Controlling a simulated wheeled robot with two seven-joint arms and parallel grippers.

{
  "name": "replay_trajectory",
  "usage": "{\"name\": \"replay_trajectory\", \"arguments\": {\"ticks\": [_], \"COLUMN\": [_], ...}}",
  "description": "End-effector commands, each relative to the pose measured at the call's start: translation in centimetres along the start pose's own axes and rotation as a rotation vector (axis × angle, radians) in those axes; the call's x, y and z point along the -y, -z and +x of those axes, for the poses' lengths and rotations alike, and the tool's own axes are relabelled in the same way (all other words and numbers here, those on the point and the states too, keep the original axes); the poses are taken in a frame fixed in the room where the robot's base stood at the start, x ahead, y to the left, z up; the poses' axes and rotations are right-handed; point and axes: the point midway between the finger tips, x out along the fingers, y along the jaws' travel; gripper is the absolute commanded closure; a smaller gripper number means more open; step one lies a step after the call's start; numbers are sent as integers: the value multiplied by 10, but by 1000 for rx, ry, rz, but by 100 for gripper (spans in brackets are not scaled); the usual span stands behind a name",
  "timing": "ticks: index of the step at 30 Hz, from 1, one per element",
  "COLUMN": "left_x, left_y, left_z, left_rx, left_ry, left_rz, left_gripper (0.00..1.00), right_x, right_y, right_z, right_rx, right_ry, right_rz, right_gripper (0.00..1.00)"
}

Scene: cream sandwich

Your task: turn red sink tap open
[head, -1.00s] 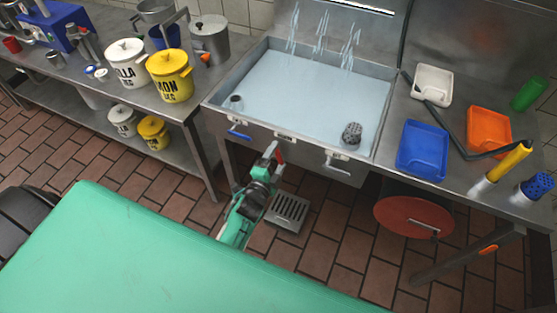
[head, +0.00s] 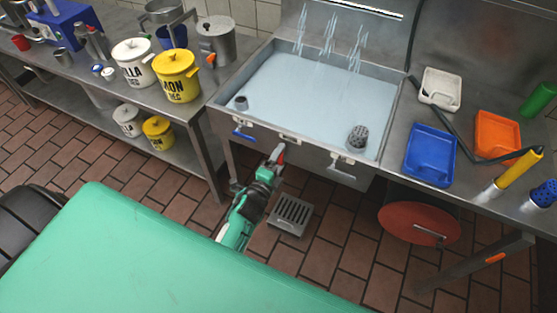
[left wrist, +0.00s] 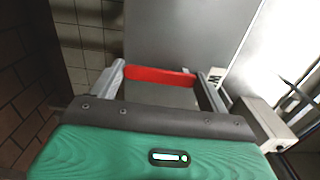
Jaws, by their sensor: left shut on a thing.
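The red tap handle (head: 277,157) sits low at the front of the sink (head: 233,119), between a blue handle (head: 243,136) on the left and a metal lever (head: 346,168) on the right. My left gripper (head: 273,154) is shut on the red handle. In the left wrist view the red handle (left wrist: 160,75) shows as a bar lying across between the two fingers of my left gripper (left wrist: 166,72). The rest of the tap is hidden. My right gripper is not in view.
Water streams fall into the filled sink. A green padded surface (head: 150,255) fills the near left. A floor drain (head: 291,214) lies below the gripper. A red disc (head: 420,222) hangs under the right counter. Blue (head: 432,155) and orange (head: 497,136) trays lie on that counter.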

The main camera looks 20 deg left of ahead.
Motion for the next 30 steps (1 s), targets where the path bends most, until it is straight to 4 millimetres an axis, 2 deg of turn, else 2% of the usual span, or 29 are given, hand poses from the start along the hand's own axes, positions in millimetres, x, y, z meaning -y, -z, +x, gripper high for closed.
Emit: {"name": "replay_trajectory", "arguments": {"ticks": [2,3,5,6,12,17,27,30], "left_x": [-1,-1,-1,-1,-1,-2,-3,-3], "left_y": [0,0,0,0,0,0,0,0], "left_z": [-1,-1,0,0,-1,-10,-68,-87], "left_rx": [0,0,0,0,0,0,0,0], "left_ry": [-3,-3,-3,-3,-1,-2,-4,-4], "left_rz": [6,6,5,5,3,2,3,3], "left_gripper": [63,14,2,0,0,0,0,0], "right_x": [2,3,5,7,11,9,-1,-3], "right_y": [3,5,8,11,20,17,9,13], "right_z": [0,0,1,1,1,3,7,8], "right_rx": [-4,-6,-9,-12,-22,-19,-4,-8], "right_ry": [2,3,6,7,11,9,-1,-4], "right_rz": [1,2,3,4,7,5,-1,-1], "right_gripper": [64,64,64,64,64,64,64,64]}}
